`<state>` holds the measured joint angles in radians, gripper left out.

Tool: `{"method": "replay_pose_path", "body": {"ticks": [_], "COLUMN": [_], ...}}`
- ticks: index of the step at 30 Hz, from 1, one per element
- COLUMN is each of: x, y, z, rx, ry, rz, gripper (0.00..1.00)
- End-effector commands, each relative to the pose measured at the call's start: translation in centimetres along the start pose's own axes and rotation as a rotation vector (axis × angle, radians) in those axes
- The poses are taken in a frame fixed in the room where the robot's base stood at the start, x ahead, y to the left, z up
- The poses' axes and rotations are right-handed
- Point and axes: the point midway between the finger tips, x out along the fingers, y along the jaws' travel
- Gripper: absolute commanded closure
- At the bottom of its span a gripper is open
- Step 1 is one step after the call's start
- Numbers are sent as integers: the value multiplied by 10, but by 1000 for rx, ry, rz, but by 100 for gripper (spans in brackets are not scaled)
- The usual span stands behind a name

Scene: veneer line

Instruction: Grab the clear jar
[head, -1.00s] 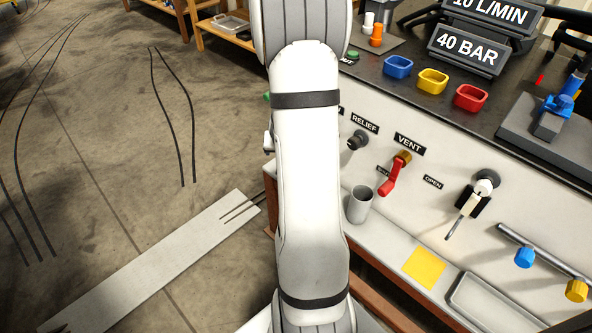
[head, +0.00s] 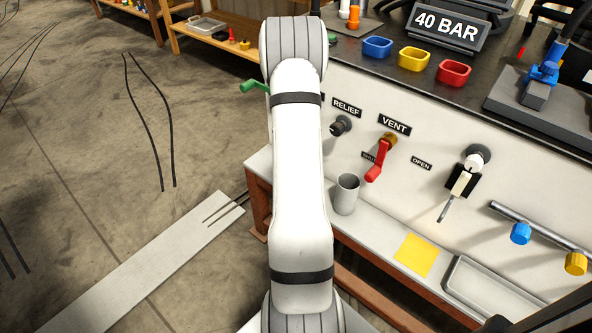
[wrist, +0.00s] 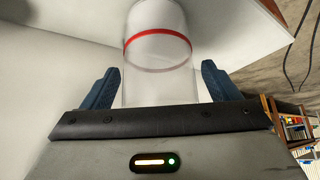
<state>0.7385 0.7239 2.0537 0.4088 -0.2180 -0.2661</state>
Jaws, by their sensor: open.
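The clear jar (wrist: 155,70) shows in the wrist view, a see-through cylinder with a red band around it. It stands between the two blue fingers of my gripper (wrist: 160,85), with a visible gap on each side. My gripper is open, and its dark front edge hides the jar's near end. In the head view my arm covers the area ahead, and neither the jar nor my gripper can be seen there.
A grey cup (head: 345,194) stands on the white ledge (head: 375,233) beside a yellow square (head: 415,254) and a grey tray (head: 490,290). The panel above carries a red vent handle (head: 378,160) and other valves. Blue (head: 377,47), yellow (head: 414,58) and red (head: 453,73) bins sit on the dark counter.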

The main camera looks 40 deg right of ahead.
Motion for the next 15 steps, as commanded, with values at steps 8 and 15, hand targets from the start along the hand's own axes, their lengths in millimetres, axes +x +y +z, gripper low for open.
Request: {"method": "replay_pose_path", "body": {"ticks": [8,15], "x": [0,0], "y": [0,-1], "z": [-1,0], "rx": [0,0], "ry": [1,0], "rz": [0,-1], "gripper": [22,41]}}
